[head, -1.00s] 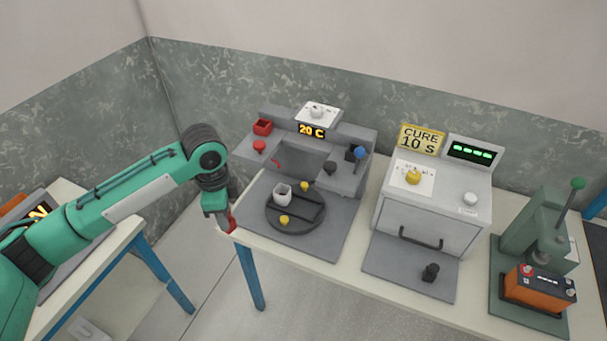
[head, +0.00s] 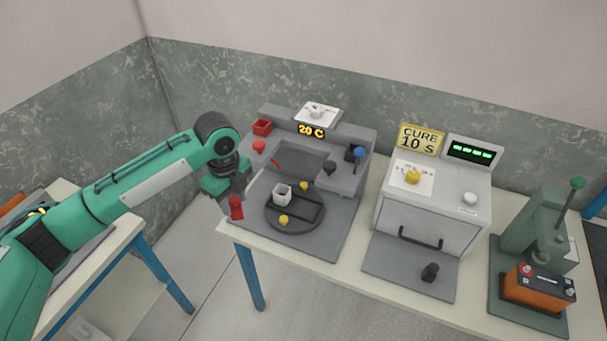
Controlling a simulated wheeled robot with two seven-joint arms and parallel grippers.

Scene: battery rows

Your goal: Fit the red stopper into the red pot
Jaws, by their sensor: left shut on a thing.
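My left gripper (head: 234,191) is shut on a red, roughly cylindrical thing (head: 236,208), held upright off the front left corner of the middle table. I cannot tell whether this is the red pot, and its top is partly hidden by the gripper. A red knob-shaped piece (head: 259,146), which looks like the red stopper, sits on the left ledge of the grey station. A square red open container (head: 262,127) stands behind it on the same ledge. My left gripper is apart from both, in front of them and to the left. My right gripper is out of view.
The grey station (head: 343,205) has a dark turntable (head: 292,225) with a pale cup (head: 282,193) and yellow pieces (head: 283,219). Dark and blue knobs (head: 359,153) stand on its right ledge. A cure oven (head: 405,215) and a green press (head: 520,235) stand farther right.

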